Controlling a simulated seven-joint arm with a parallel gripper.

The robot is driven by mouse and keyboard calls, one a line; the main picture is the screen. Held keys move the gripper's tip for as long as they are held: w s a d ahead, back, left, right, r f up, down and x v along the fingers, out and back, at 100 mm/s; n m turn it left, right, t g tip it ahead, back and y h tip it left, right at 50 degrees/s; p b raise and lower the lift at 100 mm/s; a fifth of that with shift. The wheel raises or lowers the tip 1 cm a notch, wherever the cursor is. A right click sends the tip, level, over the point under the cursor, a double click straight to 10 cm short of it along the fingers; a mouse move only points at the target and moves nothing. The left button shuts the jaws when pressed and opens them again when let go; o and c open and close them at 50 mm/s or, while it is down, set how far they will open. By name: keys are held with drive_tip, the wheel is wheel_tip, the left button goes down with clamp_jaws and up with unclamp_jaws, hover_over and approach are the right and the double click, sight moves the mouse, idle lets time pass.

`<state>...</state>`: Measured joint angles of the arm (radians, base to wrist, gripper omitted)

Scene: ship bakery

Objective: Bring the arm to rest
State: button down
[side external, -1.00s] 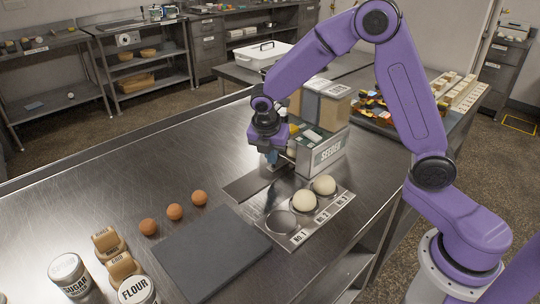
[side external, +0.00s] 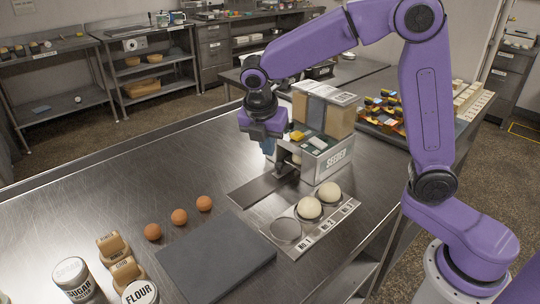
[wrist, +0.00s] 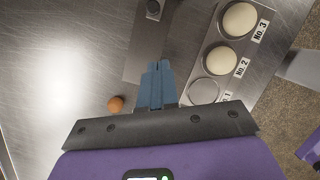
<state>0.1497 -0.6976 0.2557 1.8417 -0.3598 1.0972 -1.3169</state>
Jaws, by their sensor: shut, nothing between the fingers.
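My gripper (side external: 267,146) is raised above the steel table (side external: 120,178), close to the left side of the box labelled SEEDED (side external: 327,166). It points down, and its blue fingers are together with nothing between them. My purple arm arches over the table from the base at the right.
The numbered tray (side external: 301,243) has dough balls at No. 2 (side external: 309,208) and No. 3 (side external: 329,192); No. 1 is empty.

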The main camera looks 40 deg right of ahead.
drive_tip(key=s+d+m+y, duration=0.1)
drive_tip(key=s+m, duration=0.2)
drive_tip(key=s, duration=0.6)
drive_tip(key=s+d+f+m+g+y, duration=0.1)
drive_tip(key=s+m, duration=0.3)
drive_tip(key=s, duration=0.6)
drive_tip(key=s+d+f+m+y, duration=0.1)
drive_tip(key=s+d+m, duration=0.2)
drive_tip(key=s, duration=0.7)
drive_tip(key=shift+f+m+y, duration=0.2)
drive_tip(key=shift+m+y, duration=0.1)
drive_tip(key=shift+m, duration=0.1)
